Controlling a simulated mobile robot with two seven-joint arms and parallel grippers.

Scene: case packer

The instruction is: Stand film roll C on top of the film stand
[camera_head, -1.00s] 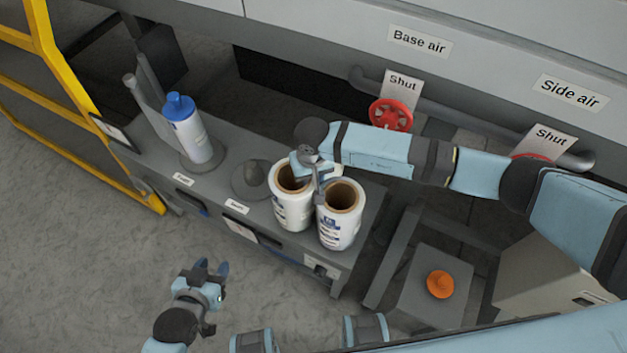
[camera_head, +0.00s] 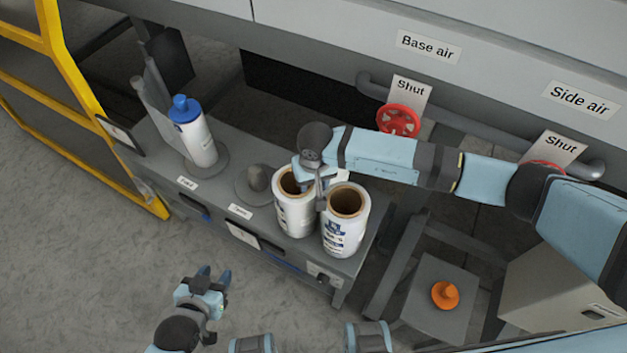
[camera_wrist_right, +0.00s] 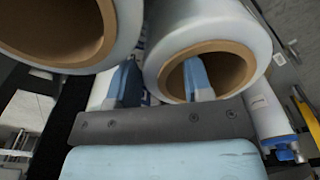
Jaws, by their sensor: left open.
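Two white film rolls with brown cores stand upright side by side on a grey bench, the left one (camera_head: 294,217) and the right one (camera_head: 345,232). I cannot read which is C. My right gripper (camera_head: 312,186) is at the left roll's rim. In the right wrist view, one finger is inside that roll's core (camera_wrist_right: 236,58) and the other is outside, between the rolls; whether they press on the wall is unclear. My left gripper (camera_head: 213,275) is open and empty in front of the bench. I cannot tell which surface is the film stand.
A white cylinder with a blue top (camera_head: 199,143) stands on a round base on the bench (camera_head: 215,183). A low grey stand (camera_head: 425,315) with an orange knob (camera_head: 445,294) is at right.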

